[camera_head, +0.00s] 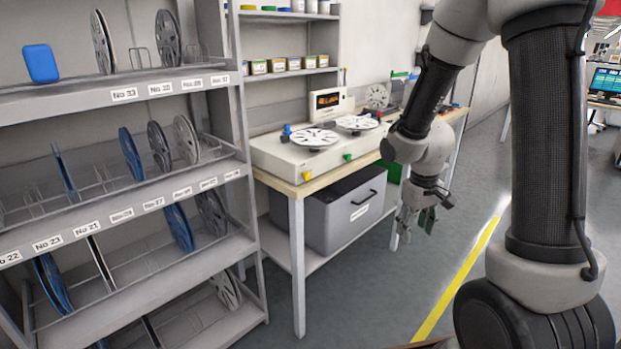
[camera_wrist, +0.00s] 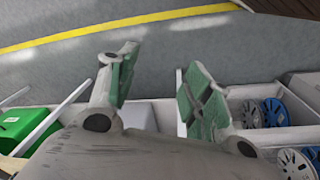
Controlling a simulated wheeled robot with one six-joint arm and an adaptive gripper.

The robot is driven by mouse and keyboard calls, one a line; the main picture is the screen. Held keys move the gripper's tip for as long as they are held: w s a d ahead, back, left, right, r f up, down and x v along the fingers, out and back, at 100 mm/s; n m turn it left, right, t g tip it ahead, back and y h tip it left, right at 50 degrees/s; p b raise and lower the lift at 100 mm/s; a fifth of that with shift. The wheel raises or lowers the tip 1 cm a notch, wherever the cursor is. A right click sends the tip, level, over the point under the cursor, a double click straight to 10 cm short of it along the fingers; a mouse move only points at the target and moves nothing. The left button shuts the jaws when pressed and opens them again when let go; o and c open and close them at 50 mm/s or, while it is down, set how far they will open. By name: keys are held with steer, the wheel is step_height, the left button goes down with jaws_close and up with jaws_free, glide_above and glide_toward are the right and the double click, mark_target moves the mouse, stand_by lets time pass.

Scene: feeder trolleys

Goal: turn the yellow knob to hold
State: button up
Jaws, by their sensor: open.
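The yellow knob (camera_head: 307,175) is small and sits low on the front of the pale counting machine (camera_head: 272,160) on the bench. Its pointer and any labels are too small to read. A green knob (camera_head: 348,157) is on the same front, further right. My gripper (camera_head: 418,219) hangs in front of the bench's right end, below the machine's height and well apart from the knob. In the wrist view my gripper (camera_wrist: 160,76) is open and empty, with green pads over the floor. The knob does not show in the wrist view.
A reel rack (camera_head: 232,100) stands close to the bench's left. Two white reels (camera_head: 314,138) lie on the machine. A grey bin (camera_head: 345,212) is under the bench. The floor (camera_head: 385,285) in front is clear, with a yellow line (camera_head: 455,282).

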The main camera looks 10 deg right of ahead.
steer(key=w+a+f+n+t+y, duration=0.2)
steer(key=w+a+f+t, duration=0.25)
steer(key=w+f, duration=0.9)
steer(key=n+t+y, duration=0.3)
steer(key=t+y, duration=0.6)
glide_toward(309, 176)
steer(key=x, duration=0.9)
steer(key=shift+w+a, duration=0.1)
steer(key=c, duration=1)
